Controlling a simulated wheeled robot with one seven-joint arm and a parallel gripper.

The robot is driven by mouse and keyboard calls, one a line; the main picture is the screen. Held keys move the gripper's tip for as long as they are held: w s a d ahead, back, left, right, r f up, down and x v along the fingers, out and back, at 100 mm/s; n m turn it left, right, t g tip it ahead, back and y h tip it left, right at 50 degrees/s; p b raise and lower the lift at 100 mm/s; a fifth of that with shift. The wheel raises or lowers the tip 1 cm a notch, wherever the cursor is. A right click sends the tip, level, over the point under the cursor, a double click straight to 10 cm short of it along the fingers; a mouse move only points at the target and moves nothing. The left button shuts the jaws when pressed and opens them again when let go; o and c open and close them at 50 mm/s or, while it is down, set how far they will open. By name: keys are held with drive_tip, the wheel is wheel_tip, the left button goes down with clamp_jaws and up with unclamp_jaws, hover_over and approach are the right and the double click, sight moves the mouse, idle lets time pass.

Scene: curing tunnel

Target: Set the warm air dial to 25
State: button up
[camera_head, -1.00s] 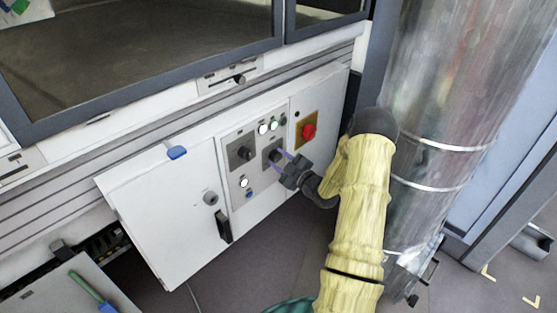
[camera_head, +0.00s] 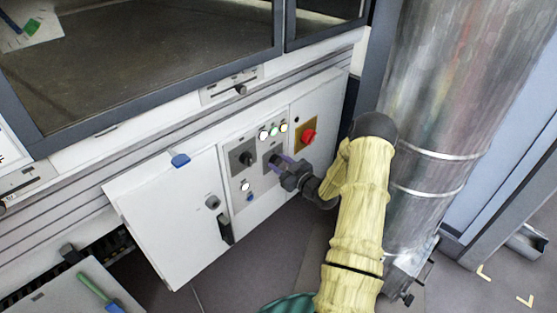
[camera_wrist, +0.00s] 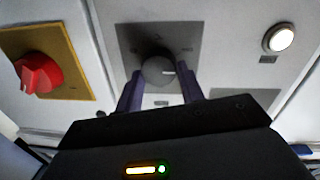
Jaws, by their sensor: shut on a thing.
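My gripper (camera_head: 281,163) is at the control panel, its purple fingers shut around the right-hand black dial (camera_head: 272,157). In the wrist view my gripper (camera_wrist: 161,82) has one finger on each side of this round dark dial (camera_wrist: 158,69), on a grey plate (camera_wrist: 185,42). A pale mark shows on the dial's right side in that view. The scale and lettering are too blurred to read. A second black dial (camera_head: 246,158) sits on its own plate to the left. I cannot read which one is labelled warm air.
A red rotary switch (camera_head: 308,136) on a yellow plate is right of the dials; it also shows in the wrist view (camera_wrist: 39,74). Lit lamps (camera_head: 273,131) are above. A white cabinet door (camera_head: 165,225) with a black handle is left. A large metal duct (camera_head: 440,110) stands right.

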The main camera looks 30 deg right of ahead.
drive_tip(key=m+p, duration=0.1)
drive_tip(key=m, duration=0.1)
drive_tip(key=shift+r+m+p, duration=0.1)
drive_tip(key=shift+m+p, duration=0.2)
drive_tip(key=shift+f+m+g+y+p, duration=0.1)
drive_tip(key=shift+m+g+y+p, duration=0.1)
drive_tip(key=shift+m+p, duration=0.35)
drive_tip(key=shift+f+m+g+y+p, duration=0.1)
drive_tip(key=shift+m+g+p, duration=0.1)
drive_tip(key=shift+m, duration=0.65)
drive_tip(key=shift+a, duration=0.15)
drive_tip(key=o, duration=1)
drive_tip(key=shift+s+d, duration=0.1)
drive_tip(key=shift+d, duration=0.15)
drive_tip(key=shift+s+r, duration=0.1)
drive_tip(key=p+v, duration=0.2)
drive_tip(key=v, duration=1.5)
drive_tip(key=shift+s, duration=0.25)
